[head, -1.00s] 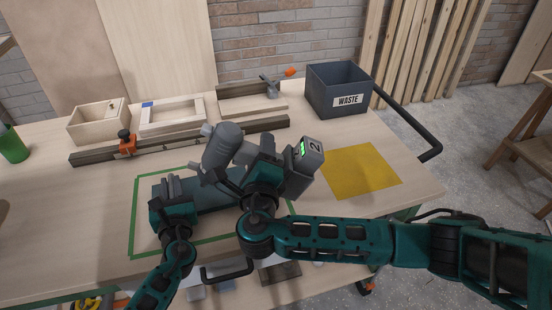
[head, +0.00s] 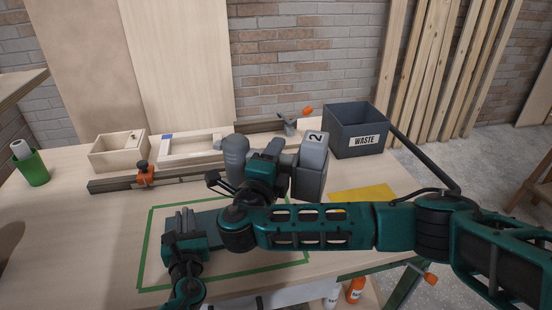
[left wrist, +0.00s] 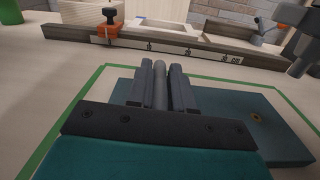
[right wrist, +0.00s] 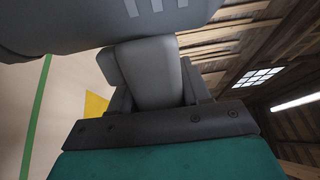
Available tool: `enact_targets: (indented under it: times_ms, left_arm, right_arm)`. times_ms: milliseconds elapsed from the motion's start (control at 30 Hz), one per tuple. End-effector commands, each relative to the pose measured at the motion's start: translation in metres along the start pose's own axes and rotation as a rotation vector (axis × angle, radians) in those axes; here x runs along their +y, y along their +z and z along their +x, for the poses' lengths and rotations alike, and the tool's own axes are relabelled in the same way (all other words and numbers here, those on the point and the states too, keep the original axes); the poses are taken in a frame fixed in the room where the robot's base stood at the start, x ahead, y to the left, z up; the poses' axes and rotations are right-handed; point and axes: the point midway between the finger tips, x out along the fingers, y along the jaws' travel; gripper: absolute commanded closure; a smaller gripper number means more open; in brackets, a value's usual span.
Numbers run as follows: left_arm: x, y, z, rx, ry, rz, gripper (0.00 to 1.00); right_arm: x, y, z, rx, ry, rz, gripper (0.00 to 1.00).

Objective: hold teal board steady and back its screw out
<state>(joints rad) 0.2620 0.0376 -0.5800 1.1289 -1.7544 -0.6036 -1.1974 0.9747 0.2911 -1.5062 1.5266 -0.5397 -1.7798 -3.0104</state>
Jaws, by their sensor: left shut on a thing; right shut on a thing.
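The teal board (head: 208,219) lies flat inside a green outline on the bench. The left wrist view shows more of it (left wrist: 222,122), with a small brass-coloured screw (left wrist: 256,117) on its right part. My left gripper (head: 180,222) is shut on a grey round bar (left wrist: 160,84) at the board's left end. My right gripper (head: 280,170) is shut on the grey power driver (head: 236,160), whose battery block is marked 2. The driver's lower end (left wrist: 299,66) hangs above and beyond the board, apart from the screw. My right arm hides part of the board.
A dark WASTE bin (head: 358,128) stands at the back right, a yellow mat (head: 362,195) before it. Wooden trays (head: 118,150), a rail with an orange clamp (head: 145,175) and a green cup (head: 32,170) are at the back and left. The bench's left front is clear.

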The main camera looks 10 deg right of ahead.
Motion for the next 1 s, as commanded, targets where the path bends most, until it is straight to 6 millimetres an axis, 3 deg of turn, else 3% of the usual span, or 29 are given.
enact_targets:
  times_ms: [600,1000]
  left_arm:
    - [0.000,0.001,0.000,-0.001,0.000,0.000,1.00]
    - [0.000,0.001,0.000,-0.001,0.000,0.000,1.00]
  right_arm:
    - [0.046,0.001,0.000,0.000,-0.004,0.004,1.00]
    - [0.053,0.001,0.000,-0.002,-0.006,0.006,1.00]
